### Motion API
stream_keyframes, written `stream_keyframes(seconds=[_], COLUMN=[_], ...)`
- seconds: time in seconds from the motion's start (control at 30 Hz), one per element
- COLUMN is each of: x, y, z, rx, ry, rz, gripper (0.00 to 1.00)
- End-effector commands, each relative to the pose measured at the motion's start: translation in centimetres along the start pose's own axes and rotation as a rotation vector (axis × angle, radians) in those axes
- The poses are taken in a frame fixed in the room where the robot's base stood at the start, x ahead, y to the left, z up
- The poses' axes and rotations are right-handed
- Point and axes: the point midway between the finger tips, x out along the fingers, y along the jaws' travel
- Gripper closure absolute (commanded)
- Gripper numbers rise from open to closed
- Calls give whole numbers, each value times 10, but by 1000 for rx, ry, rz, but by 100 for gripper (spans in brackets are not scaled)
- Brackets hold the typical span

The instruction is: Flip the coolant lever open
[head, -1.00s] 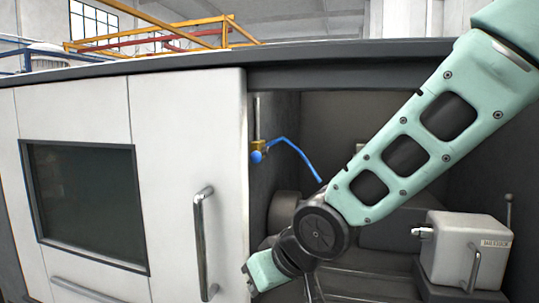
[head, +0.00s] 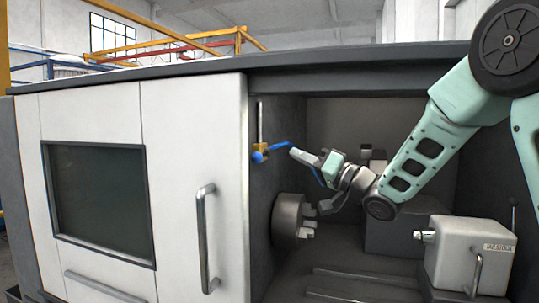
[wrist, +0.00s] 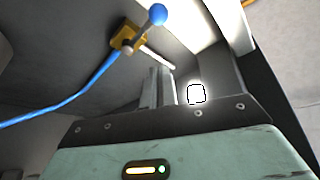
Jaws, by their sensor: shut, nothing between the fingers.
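The coolant valve has a small yellow body (head: 264,147) on the left inner wall of the machine, with a lever ending in a blue ball knob (head: 258,157). In the wrist view the yellow body (wrist: 127,39) and blue knob (wrist: 157,14) are at the top, the knob up and right of the body. A blue hose (head: 280,147) runs right from the valve and passes partly behind my gripper. My gripper (head: 293,152) is shut and empty, pointing left, a short way right of the valve. Its fingers (wrist: 160,80) show below the knob in the wrist view, apart from it.
A thin vertical pipe (head: 260,122) rises above the valve. A round grey chuck (head: 288,216) sits below my gripper. The white sliding door with its handle (head: 206,238) stands left of the opening. A white block (head: 470,253) stands at the right inside.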

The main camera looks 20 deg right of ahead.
Motion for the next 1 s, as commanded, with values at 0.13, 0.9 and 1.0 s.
stream_keyframes(seconds=[0.13,0.9,1.0], x=[-6,51,72], y=[-1,-8,-9], z=[-8,-13,-14], rx=[18,23,22], ry=[15,15,15], rz=[-49,-60,-60], gripper=[100,100,100])
